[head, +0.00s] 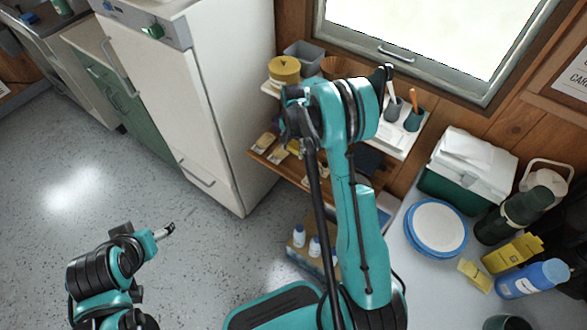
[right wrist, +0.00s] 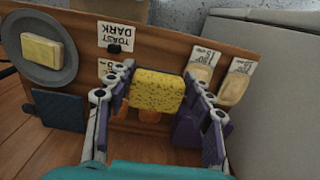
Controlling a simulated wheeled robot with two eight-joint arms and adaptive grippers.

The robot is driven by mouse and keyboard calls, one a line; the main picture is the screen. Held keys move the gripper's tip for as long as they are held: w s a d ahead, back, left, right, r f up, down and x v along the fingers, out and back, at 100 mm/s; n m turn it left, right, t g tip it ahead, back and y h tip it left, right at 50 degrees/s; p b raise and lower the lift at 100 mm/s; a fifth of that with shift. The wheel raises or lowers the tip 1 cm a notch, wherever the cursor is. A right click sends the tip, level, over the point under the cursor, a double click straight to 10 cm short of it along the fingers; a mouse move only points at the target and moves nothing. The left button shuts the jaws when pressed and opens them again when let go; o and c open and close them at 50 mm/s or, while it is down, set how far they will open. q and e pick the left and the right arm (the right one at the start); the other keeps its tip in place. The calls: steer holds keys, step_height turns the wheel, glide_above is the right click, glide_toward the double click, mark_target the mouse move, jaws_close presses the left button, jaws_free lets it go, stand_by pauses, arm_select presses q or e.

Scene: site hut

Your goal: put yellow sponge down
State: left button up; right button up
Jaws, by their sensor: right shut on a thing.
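The yellow sponge (right wrist: 157,90) is a speckled block in the right wrist view, between the fingers of my right gripper (right wrist: 160,97), which is shut on it. Behind it is a brown wooden shelf (right wrist: 75,28) with printed cards; I cannot tell whether the sponge touches the shelf. In the head view my right arm reaches to the shelving (head: 262,158) below the window, and its wrist hides most of the gripper. My left gripper (head: 166,232) is over the floor at lower left, well away from the sponge; its finger opening is unclear.
A grey plate (right wrist: 42,48) with a pale yellow block lies on the shelf, near a dark blue square (right wrist: 58,110). Cards (right wrist: 236,82) with yellowish pieces lie at right. A white cabinet (head: 205,95) stands beside the shelving. The table at right holds blue-rimmed plates (head: 408,226) and bottles.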

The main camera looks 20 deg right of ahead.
steer(key=b, duration=0.2)
glide_above(293, 172)
step_height(293, 172, down, 7)
steer(key=shift+w+f, duration=0.1)
step_height(293, 172, down, 4)
steer(key=shift+f+b, duration=0.15)
steer(key=shift+b, duration=0.4)
steer(key=shift+f, duration=0.1)
steer(key=o, duration=1.2)
